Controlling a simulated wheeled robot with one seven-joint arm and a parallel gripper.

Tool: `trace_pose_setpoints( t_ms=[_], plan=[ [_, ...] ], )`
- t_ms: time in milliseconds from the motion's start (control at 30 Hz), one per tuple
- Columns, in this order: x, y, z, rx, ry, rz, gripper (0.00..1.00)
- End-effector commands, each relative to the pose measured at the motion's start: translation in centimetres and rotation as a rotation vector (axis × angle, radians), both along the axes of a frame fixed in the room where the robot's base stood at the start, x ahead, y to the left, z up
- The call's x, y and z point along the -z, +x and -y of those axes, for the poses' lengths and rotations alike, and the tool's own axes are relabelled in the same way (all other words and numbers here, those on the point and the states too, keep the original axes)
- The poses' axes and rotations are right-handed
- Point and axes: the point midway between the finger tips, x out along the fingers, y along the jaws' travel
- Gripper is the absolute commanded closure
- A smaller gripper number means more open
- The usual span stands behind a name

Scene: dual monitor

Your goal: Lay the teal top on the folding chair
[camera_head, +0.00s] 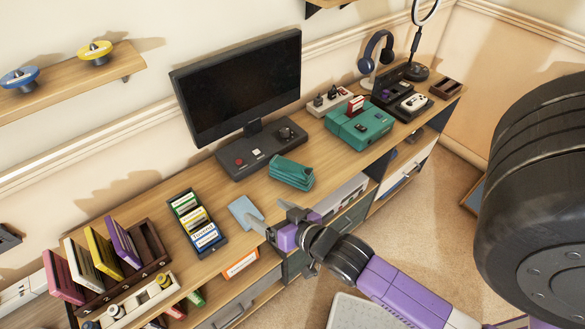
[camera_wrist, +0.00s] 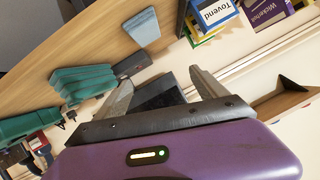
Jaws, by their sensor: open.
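The teal top (camera_head: 292,173) lies folded in a small stack on the wooden desk, in front of the black control box. It also shows at the left in the wrist view (camera_wrist: 82,82). My gripper (camera_head: 268,214) is open and empty near the desk's front edge, to the lower left of the top and apart from it. Its spread fingers (camera_wrist: 162,92) show in the wrist view with nothing clasped between them. A pale grey panel (camera_head: 357,312) low at the bottom of the head view may be part of the folding chair; I cannot tell.
A light-blue flat item (camera_head: 244,213) lies close to my gripper. A tray of cartridges (camera_head: 198,222) is left of it. A black control box (camera_head: 262,150), monitor (camera_head: 240,85) and teal console (camera_head: 360,127) stand behind and right. The carpet (camera_head: 425,225) right of the desk is partly clear.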

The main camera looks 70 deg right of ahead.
Motion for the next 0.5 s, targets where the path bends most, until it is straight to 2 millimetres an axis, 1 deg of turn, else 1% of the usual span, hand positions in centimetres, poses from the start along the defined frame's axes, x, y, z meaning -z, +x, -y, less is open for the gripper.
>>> trace_pose_setpoints(
  t_ms=[33,67,100,167,200,267,300,367,400,467,500],
  plan=[
    [-0.5,1.7,2.5,0.063,0.030,0.015,0.18],
    [-0.4,2.3,4.0,0.103,0.053,0.019,0.18],
    [-0.5,3.3,5.8,0.153,0.086,0.027,0.18],
    [-0.4,4.5,8.7,0.235,0.143,0.036,0.18],
    [-0.4,5.2,10.6,0.290,0.185,0.043,0.18],
    [-0.6,6.1,13.4,0.372,0.245,0.056,0.18],
    [-0.7,6.5,15.2,0.426,0.286,0.066,0.18],
    [-1.2,7.2,17.7,0.503,0.345,0.085,0.18],
    [-1.6,7.6,19.4,0.554,0.387,0.099,0.18],
    [-2.3,8.2,21.9,0.633,0.452,0.122,0.18],
    [-2.9,8.5,23.6,0.686,0.500,0.142,0.18]
  ],
)
